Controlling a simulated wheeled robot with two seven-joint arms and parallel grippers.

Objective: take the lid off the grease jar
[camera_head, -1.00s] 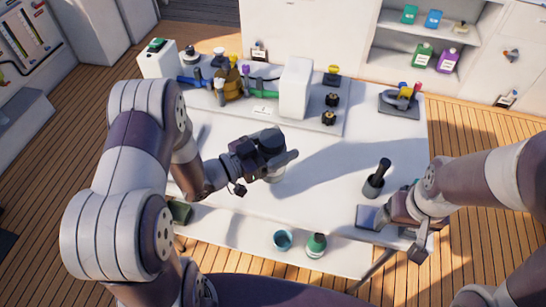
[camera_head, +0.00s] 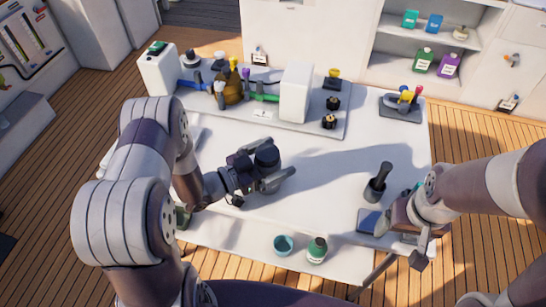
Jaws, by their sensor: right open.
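My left gripper (camera_head: 274,178) is over the middle of the white worktop (camera_head: 330,215), with its fingers pointing right in the head view. Its wrist and body cover the spot below, so I cannot tell whether the fingers are apart or hold something. No grease jar or lid can be made out clearly; a pale round thing that showed under this gripper earlier is now hidden. My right gripper (camera_head: 416,250) is open at the front right edge of the worktop, near a blue-topped pad (camera_head: 369,221).
A dark pestle-like tool in a cup (camera_head: 377,184) stands left of my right arm. A teal cup (camera_head: 283,245) and a green bottle (camera_head: 317,250) stand on the lower front ledge. A raised board (camera_head: 344,125) with pipe fittings fills the back. The worktop's centre right is clear.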

